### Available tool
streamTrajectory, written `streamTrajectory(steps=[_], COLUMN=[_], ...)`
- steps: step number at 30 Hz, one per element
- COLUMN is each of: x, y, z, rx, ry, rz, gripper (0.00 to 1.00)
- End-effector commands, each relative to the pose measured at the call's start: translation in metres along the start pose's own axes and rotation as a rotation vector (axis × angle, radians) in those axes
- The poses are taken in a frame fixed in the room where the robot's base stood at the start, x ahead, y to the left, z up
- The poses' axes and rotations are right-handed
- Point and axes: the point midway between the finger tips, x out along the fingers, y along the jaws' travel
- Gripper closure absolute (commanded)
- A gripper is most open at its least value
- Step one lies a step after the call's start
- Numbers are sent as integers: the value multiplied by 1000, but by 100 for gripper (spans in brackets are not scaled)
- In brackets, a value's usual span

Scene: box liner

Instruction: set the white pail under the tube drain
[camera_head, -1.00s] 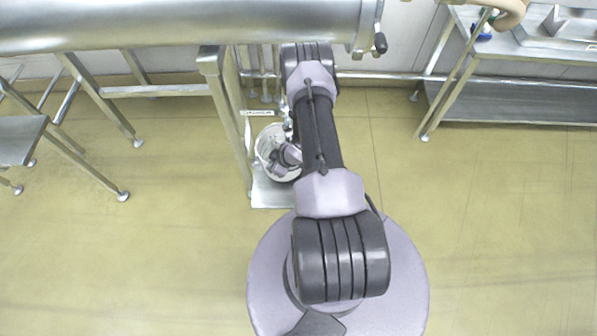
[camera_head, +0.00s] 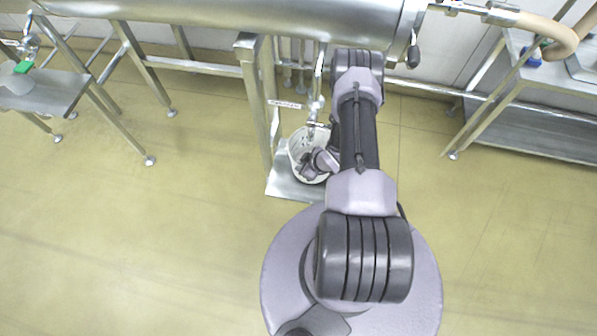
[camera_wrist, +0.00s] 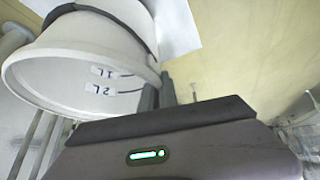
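The white pail (camera_head: 297,147) is over a small metal plate (camera_head: 284,187), below the large steel tube (camera_head: 230,12). The tube's drain (camera_head: 317,85) hangs down with a valve, just above the pail's opening. My gripper (camera_head: 310,168) is at the pail's near side in the head view, partly hidden by my arm. In the wrist view the pail (camera_wrist: 75,55) appears upside down, with 1L and 2L marks inside. My gripper's fingers (camera_wrist: 157,92) are close together with the pail's rim between them. Whether the pail's base touches the plate is not clear.
A metal table leg (camera_head: 258,100) stands close left of the pail. A steel bench (camera_head: 540,125) with a hose (camera_head: 550,32) above it is at the right. A low metal table (camera_head: 45,92) is at the far left. The yellow floor between is clear.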

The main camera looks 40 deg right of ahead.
Motion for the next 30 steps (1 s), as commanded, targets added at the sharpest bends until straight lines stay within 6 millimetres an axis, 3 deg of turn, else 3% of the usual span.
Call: streamTrajectory(steps=[4, 9, 19, 23, 30], x=[10, 39, 40, 39, 39], y=[-9, -12, -11, -11, -11], z=[-10, 10, 11, 10, 10], rx=[-1, 2, 1, 1, 1], ry=[1, 0, 0, 0, 0], rz=[0, 1, 1, 1, 1], gripper=[100, 100, 100, 74, 74])
